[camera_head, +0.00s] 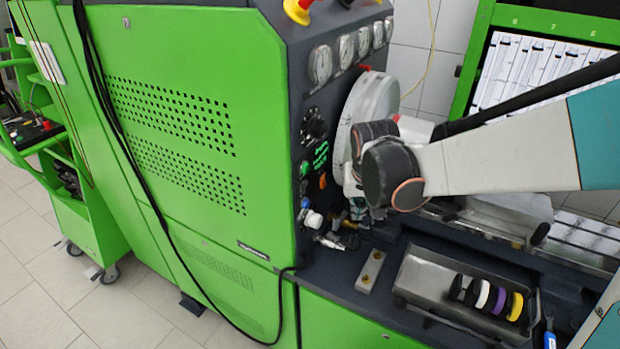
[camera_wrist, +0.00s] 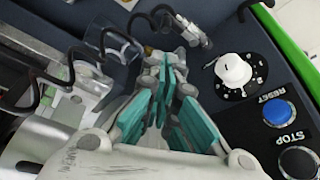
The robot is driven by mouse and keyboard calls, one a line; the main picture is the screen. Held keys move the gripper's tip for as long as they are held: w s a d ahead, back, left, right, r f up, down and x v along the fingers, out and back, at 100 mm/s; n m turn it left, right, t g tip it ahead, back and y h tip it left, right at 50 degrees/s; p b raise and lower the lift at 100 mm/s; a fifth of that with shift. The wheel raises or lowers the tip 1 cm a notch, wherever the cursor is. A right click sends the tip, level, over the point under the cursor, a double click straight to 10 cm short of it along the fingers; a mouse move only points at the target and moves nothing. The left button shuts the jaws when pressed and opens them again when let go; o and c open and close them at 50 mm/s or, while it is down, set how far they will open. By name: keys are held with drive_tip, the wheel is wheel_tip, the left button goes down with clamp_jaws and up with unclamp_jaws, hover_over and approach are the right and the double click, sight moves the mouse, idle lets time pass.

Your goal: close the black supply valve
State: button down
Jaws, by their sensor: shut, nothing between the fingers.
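My gripper (camera_wrist: 166,68) shows in the wrist view with teal finger pads. It is shut and empty, above the dark bench top beside the control panel. In the head view my wrist joint hides most of it. A row of round discs stands on a grey metal tray (camera_head: 412,274) on the bench, at lower right in the head view. A black disc (camera_head: 456,287) is at its left end, apart from my gripper. A black dial (camera_head: 314,124) is on the dark panel. I cannot tell for certain which black part is the supply valve.
The wrist view shows a white knob (camera_wrist: 233,70), a blue RESET button (camera_wrist: 278,112) and a STOP button (camera_wrist: 298,163) right of my gripper. Black coiled cables (camera_wrist: 58,72) lie left. A large round metal housing (camera_head: 372,98) and several gauges (camera_head: 320,64) stand behind my wrist.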

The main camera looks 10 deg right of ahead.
sight(349, 243)
drive_tip(key=b+x, duration=0.4)
drive_tip(key=x, duration=0.6)
drive_tip(key=shift+s+m, duration=0.15)
drive_tip(key=shift+m, duration=0.15)
drive_tip(key=s+m, duration=0.1)
drive_tip(key=m, duration=0.1)
drive_tip(key=s+a+m+h, duration=0.1)
drive_tip(key=m, duration=0.1)
drive_tip(key=shift+g+h, duration=0.3)
drive_tip(key=m, duration=0.1)
drive_tip(key=s+a+m, duration=0.1)
drive_tip(key=m, duration=0.1)
drive_tip(key=m+g+h, duration=0.1)
drive_tip(key=shift+s+a+m+p, duration=0.3)
drive_tip(key=shift+a+m, duration=0.05)
drive_tip(key=shift+m, duration=0.05)
drive_tip(key=shift+s+a, duration=0.25)
drive_tip(key=shift+a, duration=0.6)
drive_tip(key=shift+s+a, duration=0.25)
drive_tip(key=shift+a, duration=0.75)
